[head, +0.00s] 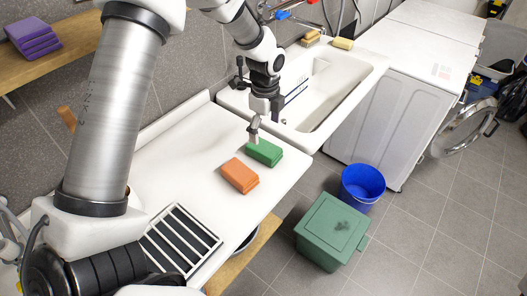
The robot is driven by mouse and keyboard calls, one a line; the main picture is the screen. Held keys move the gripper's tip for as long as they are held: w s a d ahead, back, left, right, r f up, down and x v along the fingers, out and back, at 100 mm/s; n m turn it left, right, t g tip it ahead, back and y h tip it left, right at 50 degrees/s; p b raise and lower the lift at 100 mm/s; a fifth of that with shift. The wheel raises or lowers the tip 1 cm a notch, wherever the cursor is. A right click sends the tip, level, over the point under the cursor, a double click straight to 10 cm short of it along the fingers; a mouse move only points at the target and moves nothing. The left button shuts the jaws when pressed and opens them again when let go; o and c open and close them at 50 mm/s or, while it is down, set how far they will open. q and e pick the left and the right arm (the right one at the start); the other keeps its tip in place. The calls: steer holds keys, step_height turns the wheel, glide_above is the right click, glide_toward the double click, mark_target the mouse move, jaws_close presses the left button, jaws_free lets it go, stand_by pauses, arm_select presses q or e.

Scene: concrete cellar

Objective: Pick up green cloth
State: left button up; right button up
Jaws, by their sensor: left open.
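A folded green cloth (264,152) lies on the white counter beside the sink. A folded orange cloth (240,175) lies just in front of it, to the lower left. My left gripper (254,137) points down at the upper left end of the green cloth. It is open, with its fingertips close to the cloth; I cannot tell whether they touch it. My right gripper is not in view.
The white sink basin (338,93) adjoins the counter on the right. On the floor stand a green lidded bin (329,229) and a blue bucket (362,184). Folded purple cloths (34,38) lie on a wooden shelf.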

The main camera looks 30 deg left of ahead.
mark_target(264, 147)
arm_select(q)
steer(key=shift+s+d+f+p, duration=0.2)
steer(key=shift+s+f+p, duration=0.1)
steer(key=shift+f, duration=0.15)
steer(key=f, duration=0.2)
steer(key=f+p, duration=0.1)
steer(key=f, duration=0.1)
steer(key=f+p, duration=0.1)
steer(key=f, duration=0.1)
steer(key=shift+w+a+f, duration=0.3)
steer(key=shift+a+f, duration=0.1)
steer(key=shift+d, duration=0.1)
steer(key=shift+f, duration=0.1)
steer(key=c, duration=1.1)
